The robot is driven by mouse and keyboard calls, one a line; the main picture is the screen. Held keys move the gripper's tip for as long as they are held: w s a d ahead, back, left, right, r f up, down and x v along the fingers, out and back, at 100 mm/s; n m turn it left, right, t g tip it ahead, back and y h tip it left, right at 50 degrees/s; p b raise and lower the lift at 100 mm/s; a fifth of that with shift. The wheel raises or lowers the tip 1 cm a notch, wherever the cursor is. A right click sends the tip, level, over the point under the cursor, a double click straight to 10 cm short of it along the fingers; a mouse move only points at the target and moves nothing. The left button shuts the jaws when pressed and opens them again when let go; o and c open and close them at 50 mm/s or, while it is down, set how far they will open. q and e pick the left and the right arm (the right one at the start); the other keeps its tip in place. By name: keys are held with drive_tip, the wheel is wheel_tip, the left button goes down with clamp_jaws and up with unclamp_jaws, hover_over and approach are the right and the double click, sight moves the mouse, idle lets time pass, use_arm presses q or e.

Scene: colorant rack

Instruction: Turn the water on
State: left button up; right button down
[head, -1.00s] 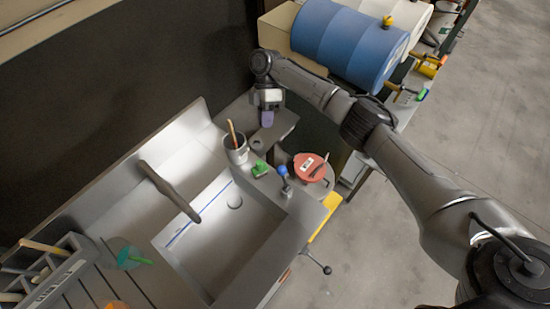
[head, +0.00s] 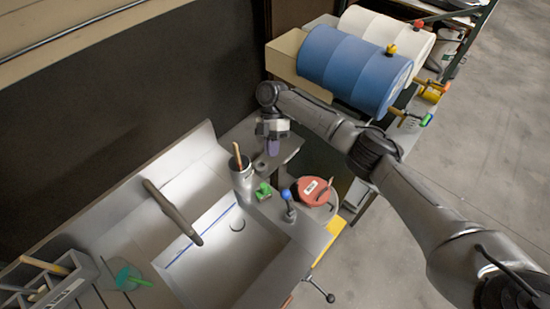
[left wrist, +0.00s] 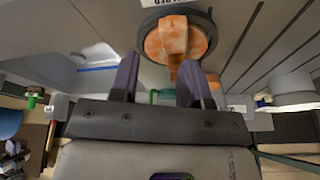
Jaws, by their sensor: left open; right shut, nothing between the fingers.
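The metal sink (head: 215,262) is at the lower left of the head view, with a thick grey spout (head: 172,212) over its basin. A blue-knobbed lever (head: 287,196) and a small green handle (head: 263,191) stand on the ledge at its right. No water shows. My right gripper (head: 272,146) points down above a small shelf behind the ledge, apart from the lever and handle. It is shut and empty. My left gripper (left wrist: 158,84) shows only in the left wrist view, open, its fingers apart with an orange object (left wrist: 175,38) in a dark round rim beyond them.
A grey can (head: 242,178) with a wooden-handled tool stands by the spout. A red lid (head: 314,192) lies right of the lever. Blue (head: 350,65) and white (head: 385,30) drums lie at the back. A rack of tools (head: 55,283) is at the lower left.

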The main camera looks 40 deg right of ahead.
sight(285, 194)
drive_tip(key=s+a+f+p, duration=0.3)
drive_tip(key=s+f+p, duration=0.1)
drive_tip(key=s, duration=0.4)
drive_tip(key=shift+a+f, duration=0.2)
drive_tip(key=shift+f, duration=0.7)
drive_tip(key=shift+s, duration=0.1)
